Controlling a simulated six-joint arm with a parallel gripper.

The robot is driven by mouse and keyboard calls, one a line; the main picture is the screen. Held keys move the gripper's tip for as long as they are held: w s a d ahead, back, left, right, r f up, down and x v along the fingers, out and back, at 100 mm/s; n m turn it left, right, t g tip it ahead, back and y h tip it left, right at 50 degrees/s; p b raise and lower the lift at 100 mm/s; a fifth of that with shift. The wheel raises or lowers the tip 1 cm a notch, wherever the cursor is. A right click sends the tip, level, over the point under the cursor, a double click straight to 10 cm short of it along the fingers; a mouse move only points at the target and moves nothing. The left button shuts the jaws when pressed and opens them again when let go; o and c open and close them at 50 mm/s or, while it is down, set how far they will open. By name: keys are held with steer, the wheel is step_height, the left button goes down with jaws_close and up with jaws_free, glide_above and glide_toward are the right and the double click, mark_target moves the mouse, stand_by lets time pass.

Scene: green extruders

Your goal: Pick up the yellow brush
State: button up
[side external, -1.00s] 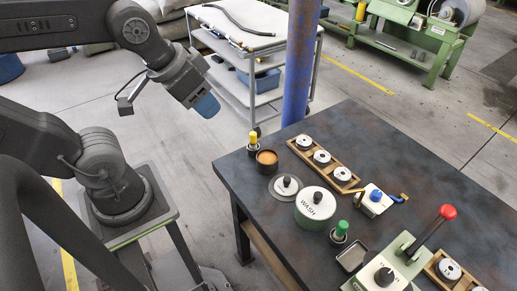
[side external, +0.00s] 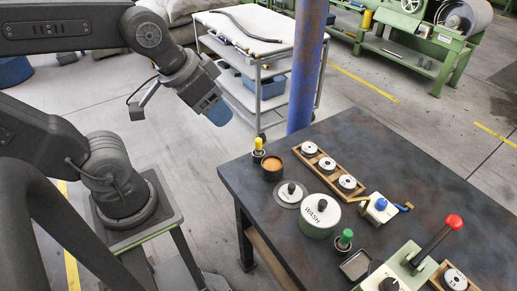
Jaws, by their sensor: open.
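The yellow brush (side external: 258,144) stands upright at the table's back left corner, its yellow top showing above a small dark holder. Its lower part is hidden in the holder. My gripper (side external: 218,113), with blue-grey fingers, hangs in the air to the left of and higher in the picture than the brush, off the table's edge. It is open, and nothing shows between its fingers. It is apart from the brush.
The dark table (side external: 420,180) also bears an orange-filled cup (side external: 272,166) beside the brush, a round WASH pot (side external: 319,216), a wooden rack (side external: 330,172) of white discs, and a green-topped bottle (side external: 344,239). A blue pole (side external: 305,70) rises behind the table.

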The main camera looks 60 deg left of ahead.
steer(key=w+d+f+n+t+h, duration=0.1)
steer(key=w+f+n+t+h, duration=0.15)
steer(key=w, duration=1.45)
steer(key=n+g+y, duration=0.5)
steer(key=n+y, duration=0.1)
steer(key=n, duration=0.1)
glide_toward(258, 140)
steer(key=shift+x, duration=6.5)
steer(key=shift+c, duration=0.5)
steer(key=c, duration=0.9)
